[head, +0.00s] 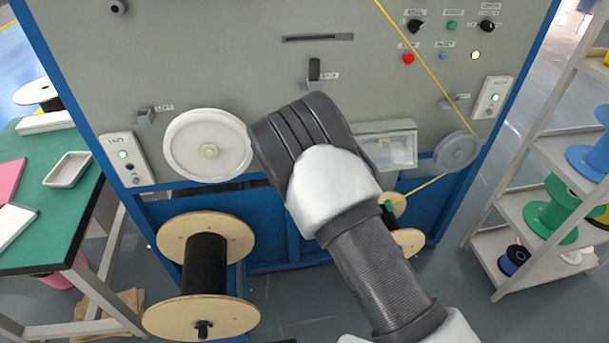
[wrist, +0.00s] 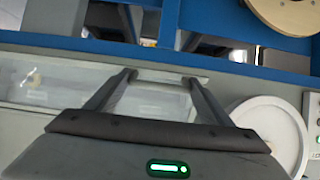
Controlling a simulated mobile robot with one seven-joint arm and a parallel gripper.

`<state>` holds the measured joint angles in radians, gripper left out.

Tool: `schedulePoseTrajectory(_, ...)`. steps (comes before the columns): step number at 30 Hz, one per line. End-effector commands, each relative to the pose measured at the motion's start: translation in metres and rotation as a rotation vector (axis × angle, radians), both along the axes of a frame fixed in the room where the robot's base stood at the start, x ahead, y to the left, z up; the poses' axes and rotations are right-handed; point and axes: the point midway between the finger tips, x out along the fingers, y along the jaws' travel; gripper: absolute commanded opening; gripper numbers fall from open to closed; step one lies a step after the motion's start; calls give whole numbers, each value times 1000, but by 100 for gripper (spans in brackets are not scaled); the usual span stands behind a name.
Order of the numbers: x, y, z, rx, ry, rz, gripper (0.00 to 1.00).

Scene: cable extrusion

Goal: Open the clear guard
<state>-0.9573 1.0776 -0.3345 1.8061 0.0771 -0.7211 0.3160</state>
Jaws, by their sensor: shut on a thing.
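The clear guard (head: 395,149) is a see-through box-like cover with a pale frame, low on the grey machine front. In the head view my arm hides its left part. In the wrist view its clear panel (wrist: 55,84) runs from the left edge to behind my fingers. My gripper (wrist: 160,77) has its two dark fingers spread, one on each side of a pale part along the guard's edge, and it is shut on that part. In the head view the fingers are hidden behind my wrist. How far the guard is swung cannot be told.
A white wheel (head: 208,146) is mounted left of my wrist, and a grey pulley (head: 457,151) with a yellow cable (head: 420,58) is right of the guard. A large black-wound spool (head: 204,263) stands below. A green-topped table (head: 45,245) is at left, shelves (head: 535,160) at right.

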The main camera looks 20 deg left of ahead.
Motion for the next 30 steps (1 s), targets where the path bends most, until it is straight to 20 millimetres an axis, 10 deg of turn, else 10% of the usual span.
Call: schedulePoseTrajectory(30,-16,-20,112,-451,727,-13,34)
